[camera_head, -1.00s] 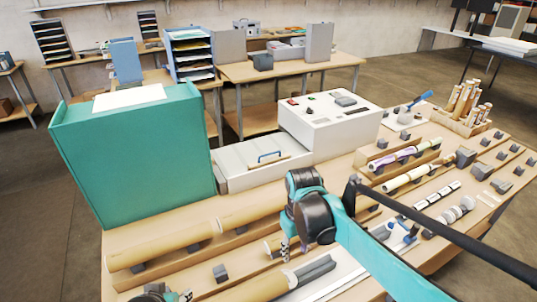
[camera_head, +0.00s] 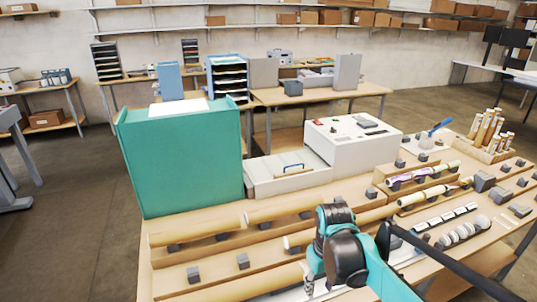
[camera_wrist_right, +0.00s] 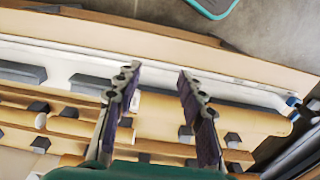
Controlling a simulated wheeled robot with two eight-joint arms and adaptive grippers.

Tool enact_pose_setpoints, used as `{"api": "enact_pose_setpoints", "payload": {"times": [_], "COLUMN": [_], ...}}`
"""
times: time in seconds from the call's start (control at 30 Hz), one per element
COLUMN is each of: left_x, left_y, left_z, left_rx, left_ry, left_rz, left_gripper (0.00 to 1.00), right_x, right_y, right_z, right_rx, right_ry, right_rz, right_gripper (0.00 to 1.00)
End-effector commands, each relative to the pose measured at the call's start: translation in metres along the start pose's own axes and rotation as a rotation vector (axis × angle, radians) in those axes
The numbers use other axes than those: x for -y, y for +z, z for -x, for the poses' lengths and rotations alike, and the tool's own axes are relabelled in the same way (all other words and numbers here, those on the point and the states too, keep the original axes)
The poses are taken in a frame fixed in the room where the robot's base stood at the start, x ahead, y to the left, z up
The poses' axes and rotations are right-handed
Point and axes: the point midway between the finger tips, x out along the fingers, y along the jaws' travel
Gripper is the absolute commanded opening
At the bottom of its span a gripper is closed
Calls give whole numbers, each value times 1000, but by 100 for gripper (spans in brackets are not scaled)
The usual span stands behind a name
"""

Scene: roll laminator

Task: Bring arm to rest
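My right arm comes in from the lower right in the head view. Its gripper (camera_head: 309,284) points down over the front of the table, above the long tan rolls in their wooden racks. In the right wrist view the two fingers of the right gripper (camera_wrist_right: 156,82) stand wide apart, with nothing held between them. A tan roll (camera_wrist_right: 155,105) and small dark blocks lie beyond the fingertips. My left gripper is in neither view now.
The white roll laminator (camera_head: 352,148) stands mid-table, beside a large teal box (camera_head: 185,160). Tan rolls (camera_head: 195,228) lie across the left front. Racks with printed rolls (camera_head: 425,172) and a holder of upright tubes (camera_head: 490,148) fill the right side.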

Motion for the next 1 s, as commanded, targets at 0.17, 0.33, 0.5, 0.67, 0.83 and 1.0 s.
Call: {"api": "enact_pose_setpoints", "payload": {"times": [0.17, 0.33, 0.5, 0.67, 0.83, 1.0], "left_x": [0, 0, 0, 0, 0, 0], "left_y": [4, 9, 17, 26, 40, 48], "left_z": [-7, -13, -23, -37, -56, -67], "left_rx": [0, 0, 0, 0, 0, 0], "left_ry": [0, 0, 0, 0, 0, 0], "left_rz": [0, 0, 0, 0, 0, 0], "left_gripper": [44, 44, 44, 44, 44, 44], "right_x": [-1, -2, -3, -5, -6, -6], "right_y": [9, 20, 37, 59, 88, 105], "right_z": [-3, -6, -12, -25, -50, -68], "right_rx": [-41, -94, -172, -278, -438, -554], "right_ry": [10, 22, 39, 59, 85, 99], "right_rz": [-24, -54, -99, -158, -245, -305], "right_gripper": [40, 40, 40, 40, 40, 40]}}
